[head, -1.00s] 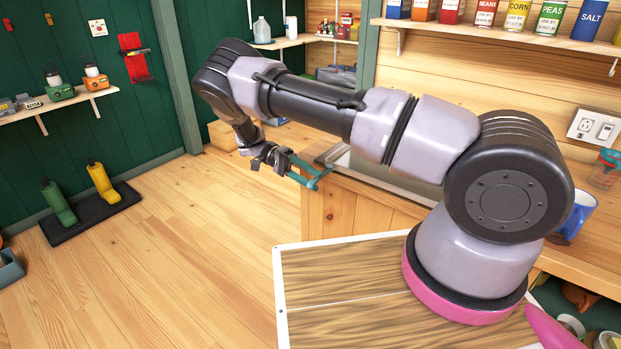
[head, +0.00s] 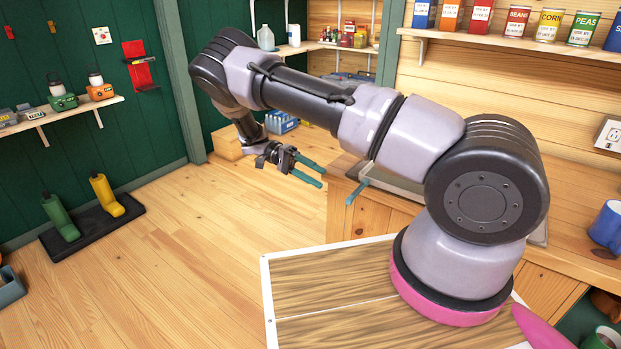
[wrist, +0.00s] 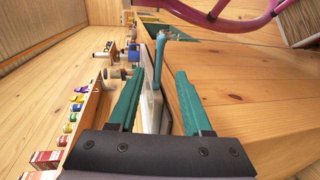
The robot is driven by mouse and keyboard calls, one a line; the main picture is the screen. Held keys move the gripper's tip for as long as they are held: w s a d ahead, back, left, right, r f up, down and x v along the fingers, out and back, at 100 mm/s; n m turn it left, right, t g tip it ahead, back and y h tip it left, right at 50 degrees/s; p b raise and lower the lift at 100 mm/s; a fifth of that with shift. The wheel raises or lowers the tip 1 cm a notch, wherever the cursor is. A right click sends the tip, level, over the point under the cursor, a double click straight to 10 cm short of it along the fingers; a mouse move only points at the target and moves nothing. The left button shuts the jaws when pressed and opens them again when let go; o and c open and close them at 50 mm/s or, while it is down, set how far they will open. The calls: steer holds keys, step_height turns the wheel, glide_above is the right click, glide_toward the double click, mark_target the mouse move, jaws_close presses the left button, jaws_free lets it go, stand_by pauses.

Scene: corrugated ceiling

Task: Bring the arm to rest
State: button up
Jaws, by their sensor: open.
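My arm stretches left across the head view, over the open floor. My gripper (head: 319,176) is at its end, with two teal fingers spread apart and nothing between them. The wrist view also shows my gripper (wrist: 156,85) open, with a gap between the fingertips. A teal handle-like piece (head: 357,190) sticks out at the edge of the wooden counter, to the right of the fingers and apart from them in the head view. In the wrist view the teal piece (wrist: 160,58) appears beyond the gap between the fingers.
The wooden counter (head: 345,213) with a grey sink-like basin stands behind my arm. A shelf of cans (head: 515,42) is above it at right. A lantern shelf (head: 60,112) and a black mat with two boots (head: 92,232) are at left. The floor (head: 200,230) between is clear.

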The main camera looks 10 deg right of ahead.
steer(key=shift+a, duration=0.1)
steer(key=s+d+r+n+t+y, duration=0.1)
steer(key=d+r+t+y, duration=0.15)
steer(key=r, duration=0.55)
steer(key=s+d+r+n+t+y, duration=0.1)
steer(key=r+t+y, duration=0.1)
steer(key=r+y, duration=0.35)
steer(key=s+d+r+n+t+y, duration=0.1)
steer(key=d+r+t+y, duration=0.1)
steer(key=r, duration=0.8)
steer(key=s+d+r+n+t+y, duration=0.2)
steer(key=s+r+t+y, duration=0.1)
steer(key=s+r+t, duration=0.9)
steer(key=v, duration=0.3)
steer(key=shift+r, duration=0.15)
steer(key=shift+s+d, duration=0.1)
steer(key=shift+s, duration=0.05)
